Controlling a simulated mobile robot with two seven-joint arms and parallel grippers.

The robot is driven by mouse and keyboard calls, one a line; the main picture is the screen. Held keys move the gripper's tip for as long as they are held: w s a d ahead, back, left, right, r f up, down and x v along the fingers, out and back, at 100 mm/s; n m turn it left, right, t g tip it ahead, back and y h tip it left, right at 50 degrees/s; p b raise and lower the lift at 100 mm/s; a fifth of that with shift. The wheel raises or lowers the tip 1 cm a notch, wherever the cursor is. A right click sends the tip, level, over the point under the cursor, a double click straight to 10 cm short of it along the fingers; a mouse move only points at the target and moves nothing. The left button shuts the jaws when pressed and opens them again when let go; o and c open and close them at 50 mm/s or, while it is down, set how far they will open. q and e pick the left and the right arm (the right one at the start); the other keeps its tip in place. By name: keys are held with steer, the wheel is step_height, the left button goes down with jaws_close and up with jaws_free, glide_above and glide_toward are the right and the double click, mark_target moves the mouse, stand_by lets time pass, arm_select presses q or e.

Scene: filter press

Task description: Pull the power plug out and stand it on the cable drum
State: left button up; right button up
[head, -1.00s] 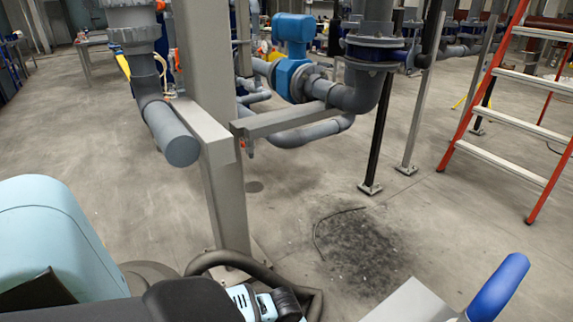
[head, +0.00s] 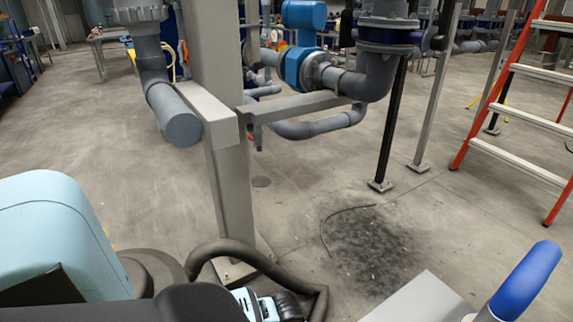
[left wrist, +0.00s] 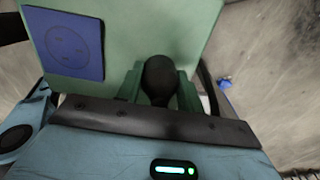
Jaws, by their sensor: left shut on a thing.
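In the left wrist view a black rounded plug (left wrist: 160,74) sits between the green fingers of my left gripper (left wrist: 160,92), which is shut on it. In the head view only part of my light blue and black left arm shows at the bottom. I cannot make out the cable drum in either view. My right gripper is not in view.
A grey steel post (head: 228,180) stands close ahead, with grey pipes and a blue valve (head: 303,65) beyond. A thick black hose (head: 270,268) loops at the bottom. A blue handle (head: 527,280) is at lower right. A red ladder (head: 510,80) stands right. Open floor lies between.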

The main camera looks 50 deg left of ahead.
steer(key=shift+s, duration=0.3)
arm_select(q)
steer(key=shift+a, duration=0.1)
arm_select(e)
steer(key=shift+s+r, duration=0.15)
arm_select(q)
steer(key=shift+f, duration=0.2)
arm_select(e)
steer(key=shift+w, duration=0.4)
arm_select(q)
steer(key=shift+f, duration=0.3)
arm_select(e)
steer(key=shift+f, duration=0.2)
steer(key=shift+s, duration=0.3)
arm_select(q)
steer(key=o, duration=1.3)
steer(key=shift+o, duration=0.2)
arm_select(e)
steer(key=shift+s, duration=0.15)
